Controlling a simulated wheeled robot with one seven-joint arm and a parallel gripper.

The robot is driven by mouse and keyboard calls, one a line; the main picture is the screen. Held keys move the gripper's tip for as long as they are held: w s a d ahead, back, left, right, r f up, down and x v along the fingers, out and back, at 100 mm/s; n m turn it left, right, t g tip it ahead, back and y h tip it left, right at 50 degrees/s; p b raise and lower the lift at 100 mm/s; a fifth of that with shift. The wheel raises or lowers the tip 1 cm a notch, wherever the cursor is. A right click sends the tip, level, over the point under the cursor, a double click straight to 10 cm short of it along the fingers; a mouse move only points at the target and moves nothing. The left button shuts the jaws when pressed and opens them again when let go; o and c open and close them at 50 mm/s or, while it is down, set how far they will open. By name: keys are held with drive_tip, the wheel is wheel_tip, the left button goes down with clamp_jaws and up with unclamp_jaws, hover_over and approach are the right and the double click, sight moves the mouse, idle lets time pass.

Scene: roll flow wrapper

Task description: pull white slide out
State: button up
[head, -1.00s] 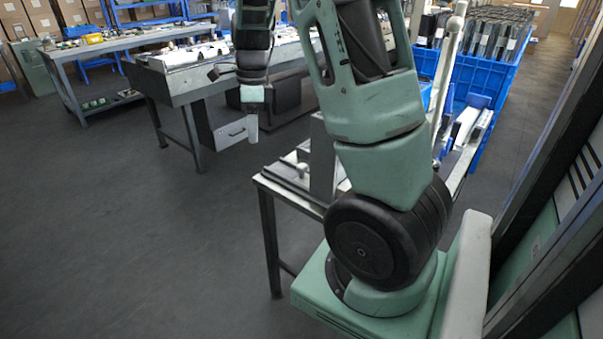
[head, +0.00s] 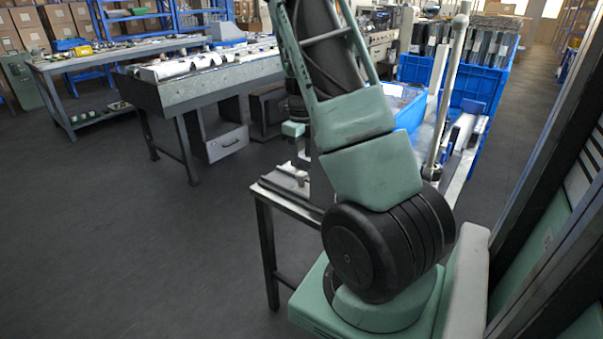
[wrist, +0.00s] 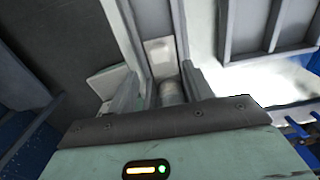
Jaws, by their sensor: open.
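The white slide (wrist: 158,52) appears in the wrist view as a pale strip inside a grey channel, running away from my gripper. A short grey cylindrical knob (wrist: 172,92) sits at its near end. My gripper (wrist: 163,84) is open, with one finger on each side of the knob; I cannot tell whether either touches it. In the head view my gripper (head: 294,130) is largely hidden behind my arm, above the left end of the small bench (head: 290,202). The slide's far part is not clear there.
A grey worktable (head: 205,88) with a drawer stands beyond to the left. Blue crates (head: 470,85) and an upright pale post (head: 446,90) stand behind and right of the bench. A dark frame (head: 550,190) rises at the far right. The floor at left is clear.

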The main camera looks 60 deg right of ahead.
sight(302, 173)
wheel_tip(302, 173, down, 6)
drive_tip(key=shift+f+b, duration=0.1)
drive_tip(key=shift+b, duration=0.2)
clamp_jaws()
drive_tip(key=w+p, duration=0.1)
drive_tip(key=w, duration=0.2)
drive_tip(key=w+p, duration=0.2)
drive_tip(key=w, duration=0.1)
drive_tip(key=w+d+p, duration=0.1)
drive_tip(key=w+p, duration=0.1)
drive_tip(key=w, duration=0.1)
drive_tip(key=shift+w+r, duration=0.2)
drive_tip(key=shift+w, duration=0.05)
drive_tip(key=shift+w+d, duration=0.1)
drive_tip(key=shift+w, duration=0.35)
unclamp_jaws()
drive_tip(key=shift+f, duration=0.1)
wheel_tip(302, 173, up, 18)
drive_tip(key=shift+f, duration=0.25)
